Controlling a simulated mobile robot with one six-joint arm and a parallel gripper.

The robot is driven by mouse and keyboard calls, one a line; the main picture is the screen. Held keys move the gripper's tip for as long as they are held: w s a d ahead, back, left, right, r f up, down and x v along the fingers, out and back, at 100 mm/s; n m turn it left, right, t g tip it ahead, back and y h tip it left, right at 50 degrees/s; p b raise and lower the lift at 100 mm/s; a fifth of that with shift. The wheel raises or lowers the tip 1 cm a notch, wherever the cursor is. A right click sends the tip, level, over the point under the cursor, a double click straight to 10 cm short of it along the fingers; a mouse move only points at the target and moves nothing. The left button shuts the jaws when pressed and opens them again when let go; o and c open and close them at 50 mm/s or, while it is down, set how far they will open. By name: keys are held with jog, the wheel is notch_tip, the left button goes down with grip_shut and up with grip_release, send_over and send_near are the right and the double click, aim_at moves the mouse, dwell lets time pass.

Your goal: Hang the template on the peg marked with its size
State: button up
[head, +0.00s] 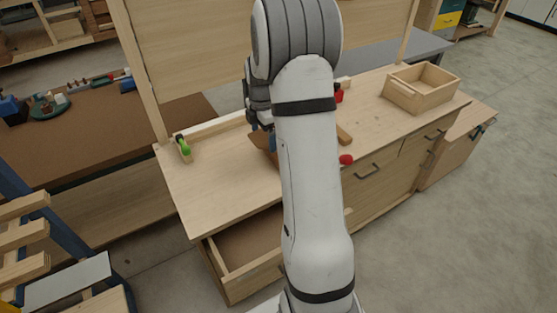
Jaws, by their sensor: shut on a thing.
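My gripper (262,122) shows just left of my arm, low over the workbench, pointing down. It is shut on a brown flat wooden piece (260,142), which looks like the template. My arm hides much of the gripper and of this piece. A brown end (344,135) shows on the other side of my arm; I cannot tell if it belongs to the same piece. No pegs or size marks can be made out; the upright back panel (190,60) looks bare where it shows.
The workbench top (205,190) is clear at the left front. A drawer (245,245) stands open below it. An open wooden box (421,88) sits at the right end. A green-handled tool (184,148) lies at the left edge, and red items (346,159) are right of my arm.

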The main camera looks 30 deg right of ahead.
jog(key=p, duration=0.1)
send_over(265, 167)
notch_tip(265, 167, down, 8)
jog(key=shift+f, duration=0.1)
